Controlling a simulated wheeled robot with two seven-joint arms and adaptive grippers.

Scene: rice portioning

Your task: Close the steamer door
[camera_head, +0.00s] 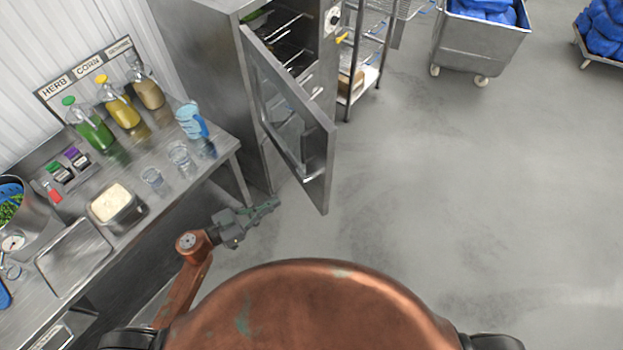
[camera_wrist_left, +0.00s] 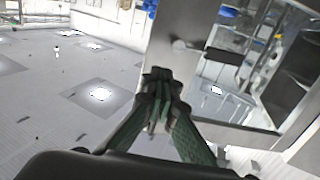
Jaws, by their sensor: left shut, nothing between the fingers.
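The steamer (camera_head: 205,50) is a tall steel cabinet at the top centre-left of the head view. Its door (camera_head: 322,135) stands wide open, swung out toward me, with a window in a metal frame. Racks show inside the cabinet. My left gripper (camera_head: 274,203) is shut and empty, just below the door's lower part. In the left wrist view the gripper (camera_wrist_left: 160,80) points at the door frame (camera_wrist_left: 180,35), with the window to its right. I cannot tell whether the fingertips touch the door. My right gripper is not in view.
A steel counter (camera_head: 150,213) at left holds bottles, a blue jug (camera_head: 191,120), glasses and a tray of rice (camera_head: 115,203). A wire rack (camera_head: 365,45) stands beside the steamer. A steel cart (camera_head: 480,45) stands farther back.

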